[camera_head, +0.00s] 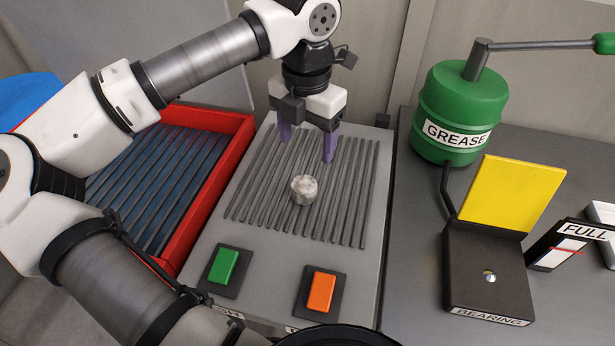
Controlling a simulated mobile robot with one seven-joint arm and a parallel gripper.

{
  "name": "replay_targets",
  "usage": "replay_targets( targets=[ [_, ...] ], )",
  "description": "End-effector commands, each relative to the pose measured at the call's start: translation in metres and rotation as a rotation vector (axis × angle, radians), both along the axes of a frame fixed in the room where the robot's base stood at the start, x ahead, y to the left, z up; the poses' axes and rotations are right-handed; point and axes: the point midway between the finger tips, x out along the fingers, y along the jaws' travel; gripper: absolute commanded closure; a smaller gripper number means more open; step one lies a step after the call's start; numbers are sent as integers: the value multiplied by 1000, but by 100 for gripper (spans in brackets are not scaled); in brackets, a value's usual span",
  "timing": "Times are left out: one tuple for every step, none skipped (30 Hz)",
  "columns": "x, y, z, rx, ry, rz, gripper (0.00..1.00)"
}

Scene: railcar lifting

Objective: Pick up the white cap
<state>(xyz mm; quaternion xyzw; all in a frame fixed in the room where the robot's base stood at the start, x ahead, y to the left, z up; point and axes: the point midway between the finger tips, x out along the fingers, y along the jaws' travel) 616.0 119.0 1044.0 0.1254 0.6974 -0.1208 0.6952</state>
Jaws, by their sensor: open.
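The white cap (304,190) is a small, round, whitish piece with a mottled surface. It rests on the grey ribbed panel (212,221), near the middle of the ribs. My gripper (306,150) hangs behind and above the cap, pointing down. Its two purple fingers are spread apart with nothing between them. The fingers look clear of the cap; their exact height above the ribs is hard to tell.
Left of the panel is a red-rimmed tray (207,195) with dark slats. In front are a green button (224,266) and an orange button (321,291).

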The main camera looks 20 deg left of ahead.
Motion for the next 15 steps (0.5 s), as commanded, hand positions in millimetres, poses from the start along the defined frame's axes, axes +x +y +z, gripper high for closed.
replay_targets(
  targets=[
    [-1, -1, -9, -4, 4, -3, 31],
    [-1, -1, -15, -5, 3, -4, 31],
    [-1, -1, -23, -6, 3, -4, 31],
    [-1, -1, -29, -7, 2, -4, 31],
    [-1, -1, -35, -7, 4, -4, 31],
    [-1, -1, -43, -7, 1, -4, 31],
    [-1, -1, -48, -8, 2, -4, 31],
    [-1, -1, -53, -7, 1, -4, 31],
    [-1, -1, -59, -7, 1, -4, 31],
    [-1, -1, -62, -7, 1, -4, 31],
    [-1, -1, -65, -7, -1, -4, 31],
    [-1, -1, -68, -8, 0, -4, 31],
    [-1, -1, -70, -8, 0, -4, 31],
    [-1, -1, -71, -8, 0, -4, 31],
    [-1, -1, -73, -8, 0, -4, 31]
  ],
)
